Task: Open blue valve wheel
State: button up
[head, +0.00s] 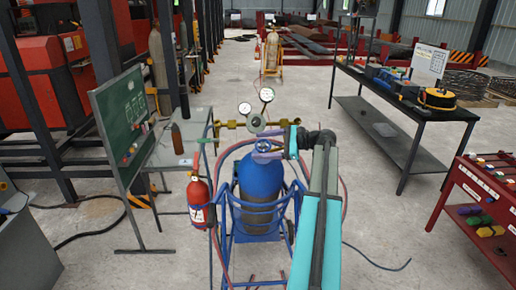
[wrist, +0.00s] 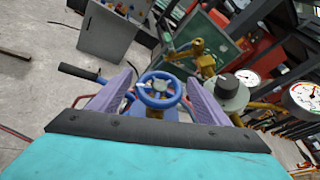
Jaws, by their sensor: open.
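The blue valve wheel (wrist: 158,87) shows in the wrist view as a round spoked wheel on a brass valve. My gripper (wrist: 160,82) is open, with one purple finger on each side of the wheel. I cannot tell whether either finger touches it. In the head view the wheel (head: 263,143) sits on top of the blue gas cylinder (head: 260,178), partly hidden by my gripper (head: 268,151). The cylinder stands upright in a blue cart (head: 236,217).
A brass regulator with two gauges (head: 256,112) sits close behind the wheel, and a grey round knob (wrist: 228,92) is just right of it in the wrist view. A red extinguisher (head: 198,200) hangs on the cart's left. Hoses loop around the cart. A black table (head: 410,100) stands right.

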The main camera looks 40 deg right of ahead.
jog(key=b+v, duration=0.3)
jog(key=v, duration=0.8)
jog(key=shift+f, duration=0.15)
dwell(0.3)
